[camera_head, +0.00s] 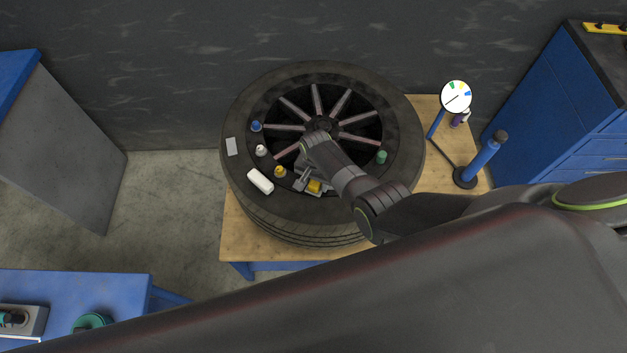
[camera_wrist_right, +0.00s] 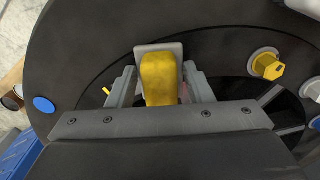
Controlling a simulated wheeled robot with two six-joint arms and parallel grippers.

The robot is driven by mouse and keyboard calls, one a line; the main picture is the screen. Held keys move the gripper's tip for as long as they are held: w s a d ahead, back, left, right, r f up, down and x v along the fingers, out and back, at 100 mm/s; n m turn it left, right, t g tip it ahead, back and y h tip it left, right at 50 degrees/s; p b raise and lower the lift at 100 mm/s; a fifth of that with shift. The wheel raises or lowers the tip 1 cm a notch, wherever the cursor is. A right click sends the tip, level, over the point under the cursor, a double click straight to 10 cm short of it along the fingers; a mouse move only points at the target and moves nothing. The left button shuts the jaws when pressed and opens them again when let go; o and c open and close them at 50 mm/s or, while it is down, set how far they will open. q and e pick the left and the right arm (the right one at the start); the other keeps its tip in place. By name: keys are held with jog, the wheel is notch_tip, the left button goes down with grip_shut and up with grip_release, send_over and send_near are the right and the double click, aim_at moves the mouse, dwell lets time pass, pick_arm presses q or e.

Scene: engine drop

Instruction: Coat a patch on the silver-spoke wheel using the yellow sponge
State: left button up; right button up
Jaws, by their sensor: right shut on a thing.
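The silver-spoke wheel (camera_head: 312,112) lies flat in its black tyre on a wooden-topped table, and its tyre also shows in the right wrist view (camera_wrist_right: 85,45). My right gripper (camera_head: 312,186) is over the near part of the wheel. It is shut on the yellow sponge (camera_wrist_right: 160,75), which also shows in the head view (camera_head: 314,187). A grey plate (camera_wrist_right: 175,47) shows right behind the sponge; I cannot tell whether they touch. My left gripper is not in view.
Around the rim stand a blue-topped item (camera_head: 256,126), a white one (camera_head: 261,150), a yellow one (camera_head: 280,171) and a green one (camera_head: 381,157). A white block (camera_head: 260,181) lies on the tyre. A gauge (camera_head: 456,96) and blue cylinder (camera_head: 482,158) stand right of the tyre.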

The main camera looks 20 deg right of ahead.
jog(key=shift+s+d+p, duration=0.2)
jog(key=shift+d+p, duration=0.05)
jog(key=shift+d, duration=0.4)
jog(key=shift+s+d+p, duration=0.2)
jog(key=shift+d+p, duration=0.05)
jog(key=shift+d, duration=0.4)
jog(key=shift+s+d, duration=0.25)
jog(key=shift+d, duration=0.6)
jog(key=shift+s+d, duration=0.25)
jog(key=shift+d, duration=0.6)
jog(key=shift+a, duration=0.15)
jog(key=shift+w+a, duration=0.3)
jog(key=shift+a, duration=0.45)
jog(key=shift+w+a+f+b, duration=0.1)
jog(key=shift+w+a+b, duration=0.15)
jog(key=shift+a, duration=0.5)
jog(key=shift+w+a+b, duration=0.15)
jog(key=shift+a+b, duration=0.2)
jog(key=shift+a, duration=0.4)
jog(key=shift+w+a, duration=0.3)
jog(key=shift+a, duration=0.65)
